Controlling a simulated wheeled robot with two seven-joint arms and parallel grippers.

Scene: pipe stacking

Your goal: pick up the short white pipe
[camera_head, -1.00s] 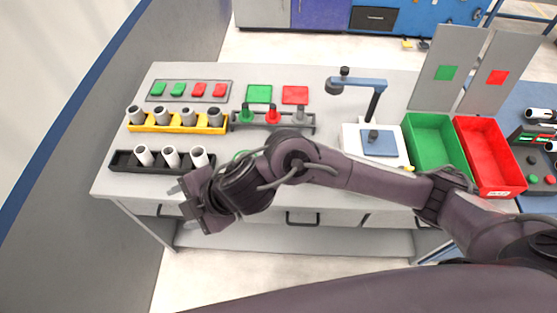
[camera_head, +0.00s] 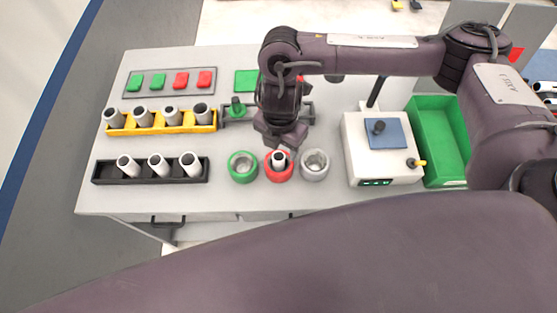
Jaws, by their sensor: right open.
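My right gripper (camera_head: 281,138) points down at the middle of the table, its jaws open. A short white pipe (camera_head: 279,158) stands inside a red ring (camera_head: 279,172) just below the fingers; I cannot tell whether they touch it. More white pipes stand in the black rack (camera_head: 108,173) at the left: one at its left (camera_head: 127,166), one in the middle (camera_head: 158,165) and one at its right (camera_head: 190,164). Several grey-white pipes (camera_head: 143,116) stand in the yellow rack (camera_head: 188,126) behind it. My left gripper is not in view.
A green ring (camera_head: 242,167) and a grey ring (camera_head: 314,165) flank the red one. A white device with a blue pad (camera_head: 386,134) and a green bin (camera_head: 440,137) stand to the right. A grey holder (camera_head: 239,120) is partly hidden behind my gripper.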

